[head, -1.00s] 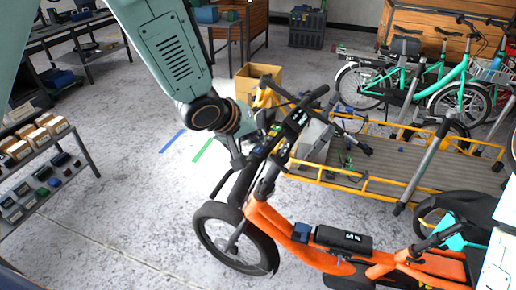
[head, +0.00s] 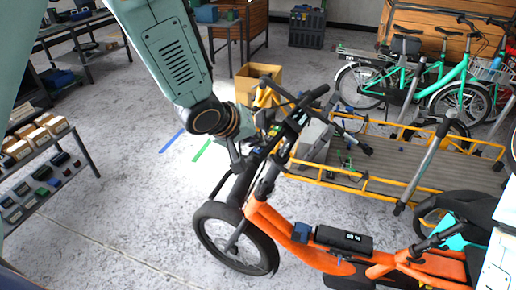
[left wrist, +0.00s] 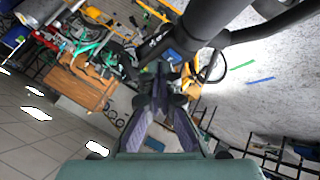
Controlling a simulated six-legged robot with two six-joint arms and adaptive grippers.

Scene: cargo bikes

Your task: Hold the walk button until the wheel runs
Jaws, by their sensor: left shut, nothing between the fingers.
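The orange cargo bike (head: 287,228) stands in the foreground, its dark front wheel (head: 237,238) turned towards the left. Its handlebar (head: 313,98) carries a small dark display (head: 298,118) and small coloured controls. My left gripper (head: 243,163) is shut and empty, pointing down beside the near end of the handlebar. I cannot tell whether it touches a control, and no walk button can be picked out. In the left wrist view, the shut fingers (left wrist: 162,98) show below a dark bar (left wrist: 212,28). My right gripper is not in view.
A yellow-railed flatbed (head: 410,170) lies behind the bike, with a cardboard box (head: 258,80) near its left end. Teal bikes (head: 440,85) stand at the back right. A shelf (head: 45,170) is on the left. The floor left of the wheel is clear.

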